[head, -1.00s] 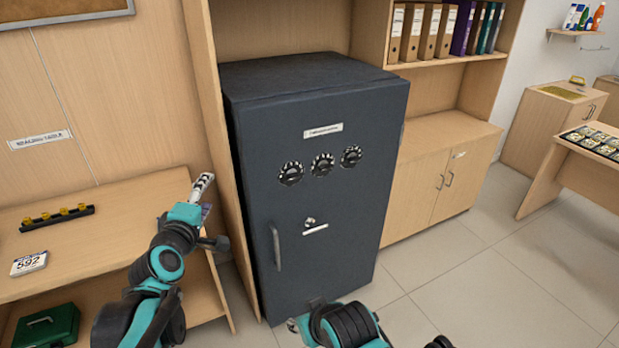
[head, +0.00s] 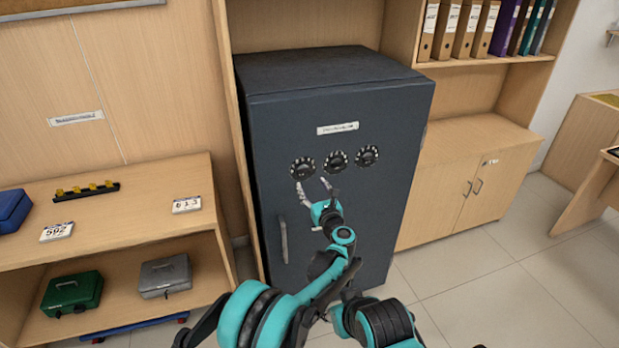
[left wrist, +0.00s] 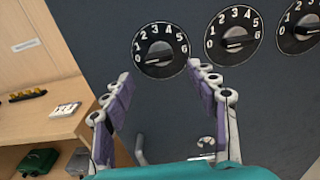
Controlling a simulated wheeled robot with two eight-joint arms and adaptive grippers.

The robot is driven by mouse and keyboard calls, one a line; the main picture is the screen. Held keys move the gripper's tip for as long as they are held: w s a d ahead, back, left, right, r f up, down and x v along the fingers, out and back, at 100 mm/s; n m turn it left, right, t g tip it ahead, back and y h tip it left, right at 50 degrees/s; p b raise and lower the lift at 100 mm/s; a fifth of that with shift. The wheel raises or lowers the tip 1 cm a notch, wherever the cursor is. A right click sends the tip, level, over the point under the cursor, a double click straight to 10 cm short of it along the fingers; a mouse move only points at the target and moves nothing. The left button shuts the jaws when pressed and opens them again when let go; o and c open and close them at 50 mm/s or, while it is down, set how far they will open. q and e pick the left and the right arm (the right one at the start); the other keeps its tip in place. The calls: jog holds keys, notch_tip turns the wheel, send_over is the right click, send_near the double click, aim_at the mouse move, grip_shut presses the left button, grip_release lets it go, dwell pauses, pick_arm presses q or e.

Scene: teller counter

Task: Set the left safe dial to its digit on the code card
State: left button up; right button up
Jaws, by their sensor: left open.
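The left safe dial (head: 303,167) is a round black dial with white digits on the dark safe door. It also shows in the left wrist view (left wrist: 160,50), its pale knob mark seeming to lie toward 0. My left gripper (head: 312,185) is open and empty just below this dial; in the left wrist view its fingertips (left wrist: 160,75) are spread below the dial, with no visible contact. I cannot tell which is the code card. My right gripper is not visible.
The middle dial (head: 336,159) and right dial (head: 367,156) sit close to the right. The safe's handle (head: 283,240) is below left. The shelf (head: 130,225) stands left, with a green box (head: 72,293) and a grey box (head: 166,276) below. Floor is clear at right.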

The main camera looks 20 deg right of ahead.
aim_at(305, 174)
pick_arm(q)
jog(key=w+b, duration=0.1)
jog(key=w, duration=0.5)
jog(key=shift+w+a, duration=0.1)
jog(key=c, duration=1.2)
